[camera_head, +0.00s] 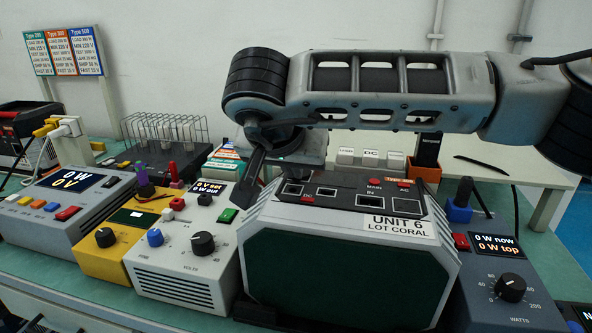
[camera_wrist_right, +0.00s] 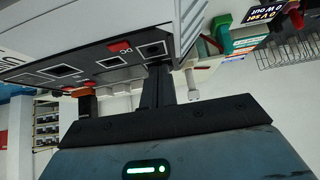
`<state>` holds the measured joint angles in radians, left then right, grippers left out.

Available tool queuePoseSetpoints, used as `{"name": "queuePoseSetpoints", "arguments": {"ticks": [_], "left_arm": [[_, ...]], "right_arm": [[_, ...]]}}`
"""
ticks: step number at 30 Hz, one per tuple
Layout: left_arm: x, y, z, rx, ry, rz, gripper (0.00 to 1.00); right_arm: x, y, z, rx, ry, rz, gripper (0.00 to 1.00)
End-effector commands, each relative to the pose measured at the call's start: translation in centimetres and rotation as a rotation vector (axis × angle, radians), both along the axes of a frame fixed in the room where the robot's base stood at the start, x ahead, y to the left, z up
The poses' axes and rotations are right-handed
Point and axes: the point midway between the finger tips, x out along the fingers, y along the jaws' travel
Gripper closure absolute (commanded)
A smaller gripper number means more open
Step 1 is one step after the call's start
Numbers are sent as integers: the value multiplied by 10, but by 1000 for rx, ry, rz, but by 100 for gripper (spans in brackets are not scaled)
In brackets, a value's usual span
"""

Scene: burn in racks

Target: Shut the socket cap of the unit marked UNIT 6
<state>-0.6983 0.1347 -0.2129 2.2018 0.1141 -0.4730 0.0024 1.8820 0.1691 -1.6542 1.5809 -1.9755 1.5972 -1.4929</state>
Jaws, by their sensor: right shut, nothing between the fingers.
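The unit marked UNIT 6 (camera_head: 345,270) is a grey box with a dark green front, in the middle of the head view. Its dark top panel (camera_head: 325,200) has several square sockets and red switches. In the right wrist view the panel (camera_wrist_right: 95,62) shows a socket (camera_wrist_right: 152,50) beside a red switch. My right gripper (camera_head: 248,190) is shut and empty, fingers down at the unit's left top edge. In the right wrist view its fingertips (camera_wrist_right: 159,70) are close to that socket; I cannot tell whether they touch. I cannot make out the cap clearly. My left gripper is out of view.
A white supply (camera_head: 180,265), a yellow meter (camera_head: 105,262) and a grey unit (camera_head: 60,222) stand to the left. A dark load box (camera_head: 505,300) stands close on the right. A wire rack (camera_head: 165,128) and a raised shelf (camera_head: 470,172) are behind.

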Motion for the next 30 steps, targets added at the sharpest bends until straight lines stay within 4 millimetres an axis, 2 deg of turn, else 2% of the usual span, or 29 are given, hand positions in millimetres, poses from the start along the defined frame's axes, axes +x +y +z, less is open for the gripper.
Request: {"name": "queuePoseSetpoints", "arguments": {"ticks": [25,30], "left_arm": [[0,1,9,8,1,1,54],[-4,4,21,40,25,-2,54]], "right_arm": [[0,0,18,1,1,-1,100],[0,-1,58,1,-1,-3,100]]}}
